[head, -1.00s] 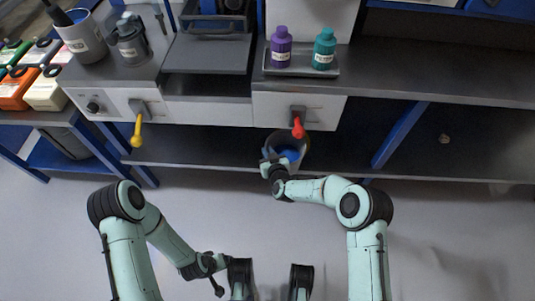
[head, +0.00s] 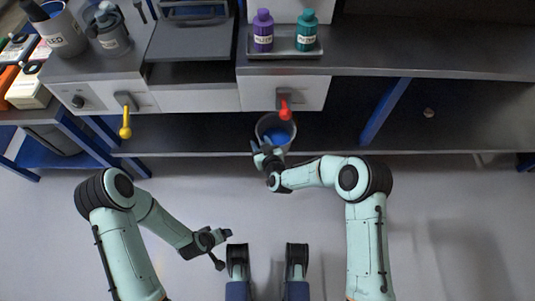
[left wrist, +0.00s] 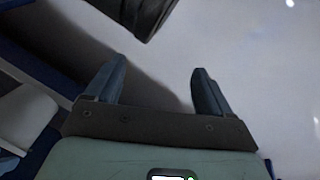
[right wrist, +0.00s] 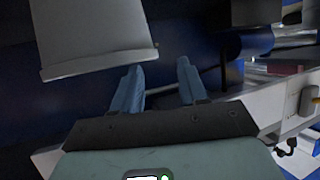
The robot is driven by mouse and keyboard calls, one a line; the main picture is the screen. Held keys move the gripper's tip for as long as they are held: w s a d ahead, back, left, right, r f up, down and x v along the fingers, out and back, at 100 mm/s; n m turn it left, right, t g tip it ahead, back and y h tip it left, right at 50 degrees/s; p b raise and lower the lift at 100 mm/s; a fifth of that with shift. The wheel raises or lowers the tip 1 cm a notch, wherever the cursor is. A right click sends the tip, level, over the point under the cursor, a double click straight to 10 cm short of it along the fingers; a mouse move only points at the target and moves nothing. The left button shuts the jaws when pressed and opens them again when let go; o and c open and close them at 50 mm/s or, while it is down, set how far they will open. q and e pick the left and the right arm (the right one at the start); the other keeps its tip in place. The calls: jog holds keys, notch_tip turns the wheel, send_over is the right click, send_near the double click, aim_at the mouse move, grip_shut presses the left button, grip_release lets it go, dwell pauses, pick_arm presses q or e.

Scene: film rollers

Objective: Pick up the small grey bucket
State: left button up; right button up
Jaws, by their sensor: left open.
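The small grey bucket (head: 261,128) stands below the red tap in the head view, with blue inside it. My right gripper (head: 266,153) is at its near side. In the right wrist view a grey bucket (right wrist: 95,35) fills the upper left. The two fingers of my right gripper (right wrist: 158,85) are apart with nothing seen between them. The left finger is close to the bucket's rim; I cannot tell if it touches. My left gripper (head: 224,249) is low over the floor, away from the bucket. In the left wrist view my left gripper (left wrist: 155,88) is open and empty.
The red tap (head: 285,110) hangs over the bucket, and a yellow tap (head: 125,127) is further left. A tray (head: 285,55) holds a purple bottle (head: 263,32) and a teal bottle (head: 306,32). A blue post (head: 385,110) stands right of the bucket. The floor is clear.

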pick_arm(q)
jog(key=shift+g+h, duration=0.3)
jog(key=shift+g, duration=0.2)
jog(key=s+d+r+p, duration=0.2)
jog(key=s, duration=0.1)
jog(key=shift+r, duration=0.35)
pick_arm(e)
jog(key=v, duration=0.8)
jog(key=shift+s, duration=0.4)
jog(key=shift+d, duration=0.15)
